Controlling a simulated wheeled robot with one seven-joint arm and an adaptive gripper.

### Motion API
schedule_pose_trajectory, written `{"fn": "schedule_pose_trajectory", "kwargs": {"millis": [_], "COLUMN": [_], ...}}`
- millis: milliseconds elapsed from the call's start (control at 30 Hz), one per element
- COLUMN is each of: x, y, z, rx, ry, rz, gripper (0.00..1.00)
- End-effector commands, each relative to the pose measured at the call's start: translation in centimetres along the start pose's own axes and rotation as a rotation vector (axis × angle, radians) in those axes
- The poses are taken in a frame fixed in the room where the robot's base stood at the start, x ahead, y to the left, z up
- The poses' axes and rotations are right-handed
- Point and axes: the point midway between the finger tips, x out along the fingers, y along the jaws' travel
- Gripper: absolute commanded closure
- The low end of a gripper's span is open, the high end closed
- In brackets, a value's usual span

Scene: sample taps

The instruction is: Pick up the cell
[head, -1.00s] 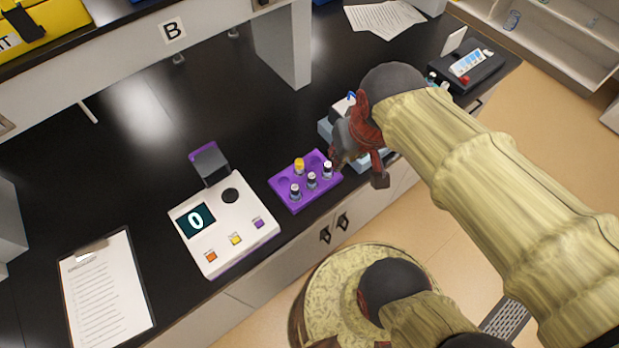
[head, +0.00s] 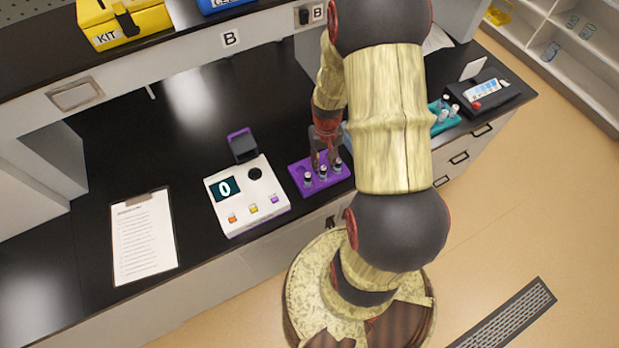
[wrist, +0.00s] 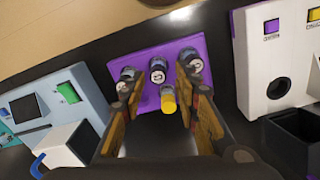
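A purple rack (head: 326,182) stands on the black bench and holds several small vials. Three dark vials with pale tops, one of them here (head: 308,178), stand in a row; a yellow-topped piece (wrist: 168,99) stands apart from them. No label tells which one is the cell. My gripper (head: 323,160) is over the rack, pointing down. In the wrist view my gripper (wrist: 157,84) is open, its fingers on either side of the yellow-topped piece and the middle dark vial (wrist: 157,71), with nothing visibly held. In the head view my gripper hides the yellow-topped piece.
A white meter (head: 249,205) showing 0 stands left of the rack, with a dark raised lid. A light-blue device (wrist: 58,100) is on the rack's other side. A clipboard (head: 143,238) lies at left; a teal rack (head: 445,117) stands at right. The bench behind the meter is clear.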

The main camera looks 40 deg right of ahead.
Motion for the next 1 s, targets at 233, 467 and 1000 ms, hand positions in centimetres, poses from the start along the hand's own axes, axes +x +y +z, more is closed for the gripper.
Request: {"fn": "schedule_pose_trajectory", "kwargs": {"millis": [233,467,1000], "x": [1.6,3.8,7.7], "y": [0.0,0.0,0.1], "z": [-0.5,-0.7,-1.1], "rx": [-0.011,-0.011,-0.011], "ry": [0.02,0.019,0.023], "rz": [0.002,0.002,0.002], "gripper": [0.69,0.69,0.69]}}
